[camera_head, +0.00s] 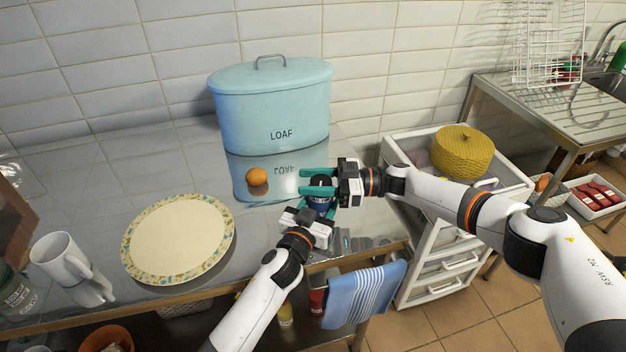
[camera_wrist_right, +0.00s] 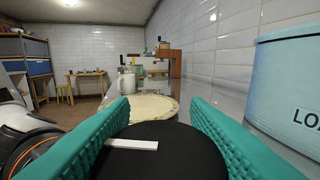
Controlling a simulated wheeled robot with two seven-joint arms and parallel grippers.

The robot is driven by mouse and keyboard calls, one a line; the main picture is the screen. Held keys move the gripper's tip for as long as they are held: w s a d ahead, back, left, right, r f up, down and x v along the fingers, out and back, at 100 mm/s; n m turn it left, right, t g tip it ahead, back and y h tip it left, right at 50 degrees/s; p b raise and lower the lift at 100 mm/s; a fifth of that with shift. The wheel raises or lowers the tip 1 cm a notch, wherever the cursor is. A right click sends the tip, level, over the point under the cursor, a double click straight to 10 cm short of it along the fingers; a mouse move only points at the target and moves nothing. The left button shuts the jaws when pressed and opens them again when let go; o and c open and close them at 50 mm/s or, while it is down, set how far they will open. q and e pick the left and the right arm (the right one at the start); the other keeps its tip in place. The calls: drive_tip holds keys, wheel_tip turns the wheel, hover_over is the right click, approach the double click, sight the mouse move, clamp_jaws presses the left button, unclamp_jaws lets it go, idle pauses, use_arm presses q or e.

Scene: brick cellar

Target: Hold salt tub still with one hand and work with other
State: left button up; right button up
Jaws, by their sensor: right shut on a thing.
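The salt tub (camera_head: 321,203) is a small dark blue tub with a black round top, upright near the front edge of the steel counter. My right gripper (camera_head: 310,181) comes in from the right, its teal fingers shut on the tub's black top. In the right wrist view the black top (camera_wrist_right: 165,155), with a white bar on it, sits between the two teal fingers. My left gripper (camera_head: 321,212) is at the tub's lower body from the front. One teal finger shows on the tub's right side; the tub and wrist hide the rest, so its grip is unclear.
A blue LOAF bin (camera_head: 270,105) stands behind, with an orange-brown egg-like thing (camera_head: 257,177) before it. A patterned plate (camera_head: 178,240) and a white mug (camera_head: 60,258) are to the left. A blue striped towel (camera_head: 364,295) hangs at the front edge. A white drawer cart (camera_head: 440,262) stands right.

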sight(313, 182)
drive_tip(key=shift+w+r+n+g, duration=0.1)
drive_tip(key=shift+n+g, duration=0.9)
drive_tip(key=shift+g, duration=0.5)
drive_tip(key=shift+s+d+g, duration=0.1)
drive_tip(key=shift+s+g, duration=0.15)
drive_tip(key=shift+g, duration=0.05)
drive_tip(key=o, duration=1)
drive_tip(key=shift+n+h, duration=0.3)
wheel_tip(313, 182, up, 10)
drive_tip(key=shift+f, duration=0.1)
